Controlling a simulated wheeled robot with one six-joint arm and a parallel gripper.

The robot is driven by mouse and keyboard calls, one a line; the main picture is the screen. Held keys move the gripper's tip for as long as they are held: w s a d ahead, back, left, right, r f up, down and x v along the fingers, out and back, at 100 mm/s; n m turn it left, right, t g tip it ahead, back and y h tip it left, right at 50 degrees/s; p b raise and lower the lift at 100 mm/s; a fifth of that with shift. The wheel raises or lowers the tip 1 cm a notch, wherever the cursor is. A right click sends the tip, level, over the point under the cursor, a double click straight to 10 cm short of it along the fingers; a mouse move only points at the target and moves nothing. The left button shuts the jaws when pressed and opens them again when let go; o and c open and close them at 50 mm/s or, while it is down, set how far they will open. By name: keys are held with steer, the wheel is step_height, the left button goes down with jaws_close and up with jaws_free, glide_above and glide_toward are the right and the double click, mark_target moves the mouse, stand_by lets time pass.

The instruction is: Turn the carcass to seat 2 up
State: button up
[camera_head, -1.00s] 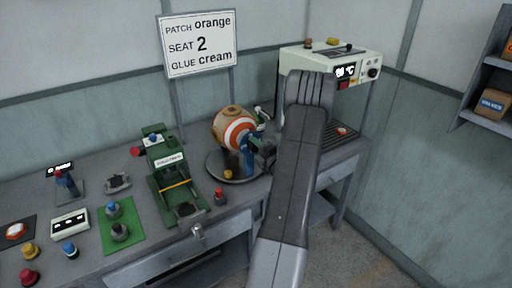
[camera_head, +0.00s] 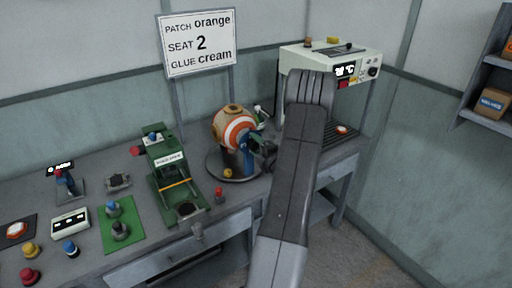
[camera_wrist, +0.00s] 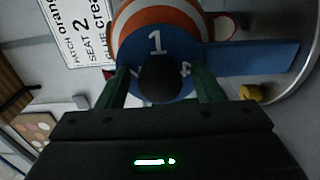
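The carcass (camera_head: 235,128) is a ball with orange, white and cream bands, held in a stand on a round base (camera_head: 213,170) on the bench. In the wrist view its striped side (camera_wrist: 180,15) is at the top, behind a blue disc (camera_wrist: 140,52). The disc shows a "1" at the top and a "4" at the right; the rest is partly covered. A round black knob (camera_wrist: 163,80) sits at its middle. My gripper (camera_wrist: 162,86) has its green fingers on both sides of the knob, with a narrow gap appearing beside it. The ball's top seat is unclear.
A sign (camera_head: 199,42) reads patch orange, seat 2, glue cream. A green press (camera_head: 170,175) stands left of the ball, a red-topped piece (camera_head: 219,195) between them. A yellow knob (camera_head: 228,173) is on the base. A cream machine (camera_head: 325,62) stands behind at right.

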steer(key=b+v, duration=0.3)
steer(key=v, duration=1)
steer(key=shift+s+d, duration=0.2)
steer(key=shift+s, duration=0.15)
steer(key=p+x, duration=0.3)
steer(key=x, duration=1.1)
steer(key=shift+s, duration=0.1)
